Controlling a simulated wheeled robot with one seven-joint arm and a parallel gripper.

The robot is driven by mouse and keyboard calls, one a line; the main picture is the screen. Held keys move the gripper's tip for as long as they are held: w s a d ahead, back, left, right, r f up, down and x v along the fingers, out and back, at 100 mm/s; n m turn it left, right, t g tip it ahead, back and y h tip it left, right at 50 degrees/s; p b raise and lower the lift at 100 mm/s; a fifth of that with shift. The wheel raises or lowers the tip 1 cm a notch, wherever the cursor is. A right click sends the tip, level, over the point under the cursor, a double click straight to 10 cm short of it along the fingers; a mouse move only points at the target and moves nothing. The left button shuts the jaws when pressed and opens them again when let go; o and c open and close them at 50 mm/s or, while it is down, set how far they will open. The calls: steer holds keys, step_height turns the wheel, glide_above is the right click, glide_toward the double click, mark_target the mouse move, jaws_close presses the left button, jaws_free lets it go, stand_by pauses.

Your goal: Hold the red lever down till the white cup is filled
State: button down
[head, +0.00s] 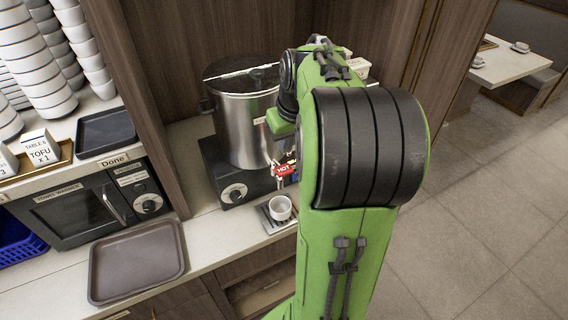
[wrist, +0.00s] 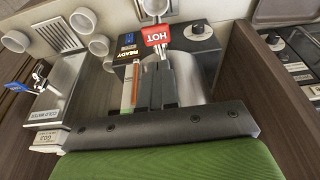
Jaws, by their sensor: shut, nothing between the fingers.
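The red lever (head: 286,169), marked HOT, is at the front of a large steel urn (head: 243,125) in the head view. It also shows in the wrist view (wrist: 156,35). The white cup (head: 280,208) stands upright on a small drip tray (head: 268,222) below the lever. A white cup (wrist: 155,7) is cut by the top edge of the wrist view. I cannot tell its liquid level. My gripper (wrist: 161,66) is shut and empty, its fingertips close by the red lever. Contact is unclear. My arm hides most of the gripper in the head view.
The urn stands on a black base with a knob (head: 234,193). A brown tray (head: 137,262) lies on the counter at the left, beside a towel warmer (head: 90,205). In the wrist view, a cold-water tap (wrist: 38,74) and several white cups (wrist: 82,20) are on the left.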

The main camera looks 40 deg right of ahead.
mark_target(283, 169)
steer(key=x, duration=0.5)
steer(key=s+x, duration=0.1)
steer(key=x, duration=0.1)
steer(key=shift+a+f+b, duration=0.15)
steer(key=shift+f+b, duration=0.15)
steer(key=shift+f, duration=0.05)
